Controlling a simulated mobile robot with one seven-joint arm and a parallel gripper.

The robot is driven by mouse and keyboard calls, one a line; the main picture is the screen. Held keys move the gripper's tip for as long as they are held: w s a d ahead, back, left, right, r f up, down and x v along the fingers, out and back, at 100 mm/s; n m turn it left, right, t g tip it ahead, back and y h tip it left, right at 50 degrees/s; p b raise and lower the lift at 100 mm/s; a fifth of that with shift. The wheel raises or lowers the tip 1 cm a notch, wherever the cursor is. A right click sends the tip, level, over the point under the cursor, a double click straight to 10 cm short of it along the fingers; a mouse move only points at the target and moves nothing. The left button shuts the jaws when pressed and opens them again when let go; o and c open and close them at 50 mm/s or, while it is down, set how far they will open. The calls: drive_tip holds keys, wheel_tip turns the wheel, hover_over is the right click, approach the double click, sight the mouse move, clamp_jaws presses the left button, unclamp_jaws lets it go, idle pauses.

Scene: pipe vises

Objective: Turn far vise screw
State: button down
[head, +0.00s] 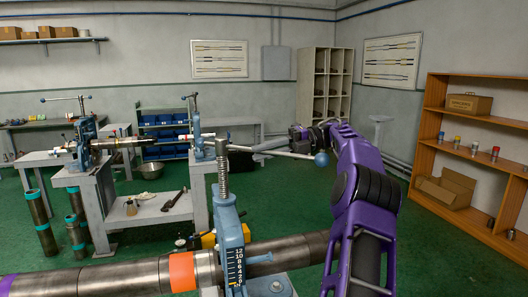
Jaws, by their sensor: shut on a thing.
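A blue pipe vise (229,232) stands upright in the foreground, around a long grey pipe (120,280). Its threaded screw (222,172) rises from the top. A thin handle bar (262,152) runs right from the screw's head to a blue ball end (321,159). My gripper (299,138) comes in from the right on my purple arm and is shut on the handle bar, short of the ball. The fingertips are small and dark, so the exact grip is hard to see. Two more blue vises (87,140) and (197,138) stand on the back bench.
The back bench (160,207) carries another pipe and tools. Several loose pipes (40,222) stand on the floor at left. A wooden shelf (425,128) with boxes and cans stands at right. Green floor (300,215) shows open between the bench and my arm.

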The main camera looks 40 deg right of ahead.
drive_tip(key=shift+w+f, duration=0.1)
drive_tip(key=shift+f, duration=0.4)
drive_tip(key=c, duration=0.8)
unclamp_jaws()
drive_tip(key=shift+w, duration=0.15)
drive_tip(key=shift+c, duration=0.2)
drive_tip(key=shift+r, duration=0.15)
drive_tip(key=shift+r, duration=0.1)
